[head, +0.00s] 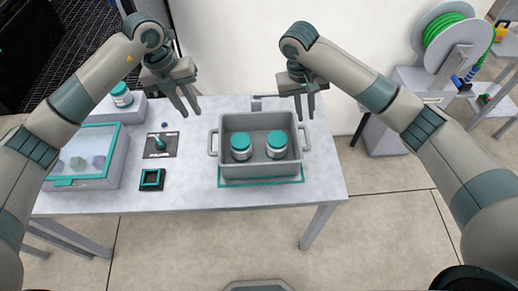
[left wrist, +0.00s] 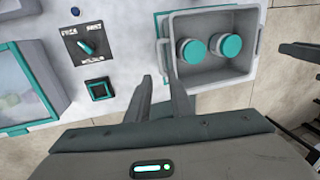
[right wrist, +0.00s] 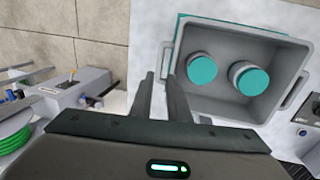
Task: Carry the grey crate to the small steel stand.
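The grey crate (head: 260,171) sits upright on the table over a teal-edged outline, with a looped handle at each side. Two jars with teal lids (head: 241,147) (head: 277,145) stand inside it. My left gripper (head: 187,110) is open and empty, above the table left of the crate and apart from its left handle (head: 212,143). My right gripper (head: 305,114) is open and empty, near the crate's back right corner and apart from it. Both wrist views show the crate beyond the fingers. I cannot tell for sure which structure at right is the small steel stand.
A teal-framed clear-lidded case (head: 88,180), a switch plate (head: 161,145) and a small dark square holder (head: 151,180) lie left of the crate. A green hose reel (head: 446,35) and a grey legged surface (head: 496,105) stand at right. Open floor lies between.

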